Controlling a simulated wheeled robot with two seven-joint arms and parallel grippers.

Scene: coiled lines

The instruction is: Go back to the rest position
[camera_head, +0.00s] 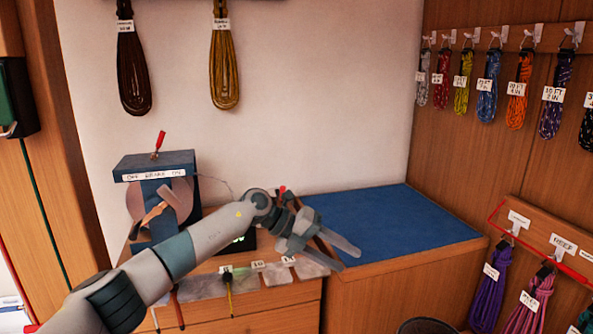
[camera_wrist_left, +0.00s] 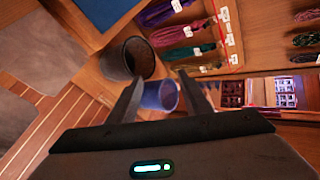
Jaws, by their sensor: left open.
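My left arm comes in from the lower left in the head view and reaches across the front of the wooden counter. My left gripper (camera_head: 352,258) is open and empty, near the front edge of the blue mat (camera_head: 400,226). In the left wrist view its two fingers (camera_wrist_left: 165,95) stand apart with nothing between them; a dark bin and a blue bin show beyond them, lower down. My right gripper is in neither view.
A blue winder (camera_head: 155,163) with a red-handled lever stands on the counter left of my arm. Coiled lines (camera_head: 488,85) hang on the right wall, with more on a lower rack (camera_head: 515,280). Two bins, dark (camera_wrist_left: 127,58) and blue (camera_wrist_left: 160,95), stand below. The blue mat is clear.

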